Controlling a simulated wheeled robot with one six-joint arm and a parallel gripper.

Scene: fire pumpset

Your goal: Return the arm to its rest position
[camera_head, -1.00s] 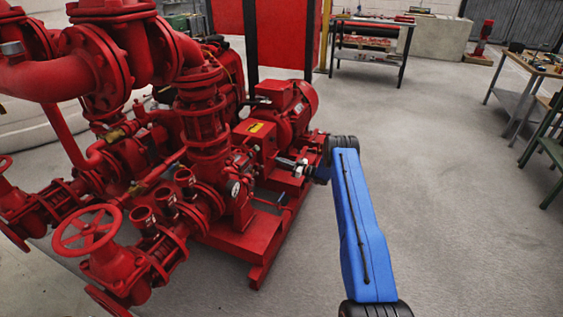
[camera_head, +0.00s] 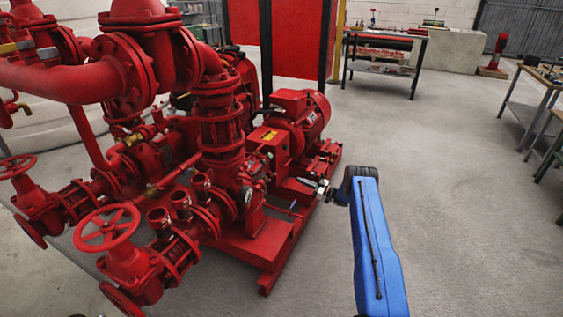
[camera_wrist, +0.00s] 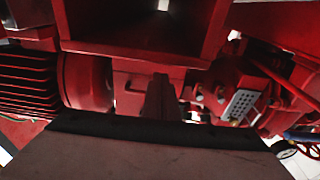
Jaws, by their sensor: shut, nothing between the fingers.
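My blue arm link (camera_head: 378,255) reaches forward from the bottom of the head view, right of the red pumpset (camera_head: 215,165). A finned red motor (camera_wrist: 28,82) is at the left there, and a large red frame is above.
A red handwheel valve (camera_head: 107,228) stands at the front left. A workbench (camera_head: 385,50) is at the back, with another bench (camera_head: 530,100) at the right. The grey floor (camera_head: 455,190) right of my arm is clear.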

